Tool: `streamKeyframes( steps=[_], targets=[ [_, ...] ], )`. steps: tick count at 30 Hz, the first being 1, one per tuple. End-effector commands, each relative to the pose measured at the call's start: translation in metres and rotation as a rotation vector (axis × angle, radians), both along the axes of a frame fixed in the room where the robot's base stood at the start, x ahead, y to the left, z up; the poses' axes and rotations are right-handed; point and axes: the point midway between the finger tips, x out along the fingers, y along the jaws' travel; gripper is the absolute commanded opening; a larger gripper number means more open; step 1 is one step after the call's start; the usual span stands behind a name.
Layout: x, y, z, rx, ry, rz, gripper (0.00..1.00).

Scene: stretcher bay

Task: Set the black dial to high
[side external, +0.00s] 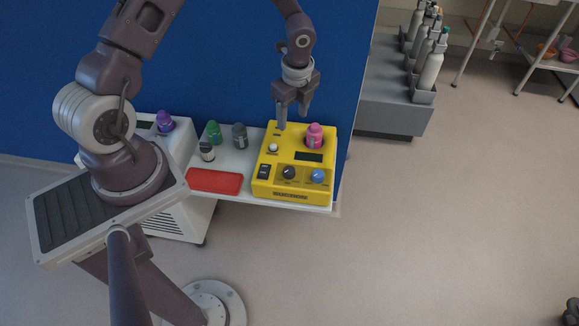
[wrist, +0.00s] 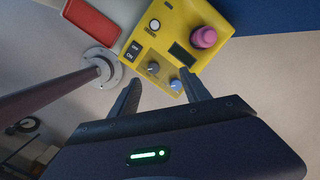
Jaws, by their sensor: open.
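The black dial (side external: 289,173) is on the front part of the yellow device (side external: 262,183), between a black switch (side external: 264,171) and a blue dial (side external: 318,176). In the wrist view the black dial (wrist: 153,68) shows beside the blue dial (wrist: 176,84), beyond my fingertips. The dial's scale marks are too small to read. My gripper (side external: 293,123) is open and empty, above the back part of the device. In the wrist view its fingers (wrist: 163,88) are spread apart, touching nothing that I can make out.
A white knob (side external: 273,147) is at the left. A red tray (side external: 214,181) and several small bottles, one green (side external: 213,132), are to the left. A blue wall is behind.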

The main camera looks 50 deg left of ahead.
Motion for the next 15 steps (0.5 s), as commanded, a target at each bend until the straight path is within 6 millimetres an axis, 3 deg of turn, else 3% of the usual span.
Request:
streamKeyframes(
  steps=[1,4,6,15],
  targets=[
    [-0.002,-0.001,-0.038,-0.036,0.038,-0.075,0.55],
    [-0.008,-0.006,-0.09,-0.093,0.074,-0.199,0.55],
    [-0.011,-0.009,-0.111,-0.117,0.085,-0.252,0.55],
    [-0.017,-0.011,-0.164,-0.131,0.093,-0.284,0.55]
  ],
)
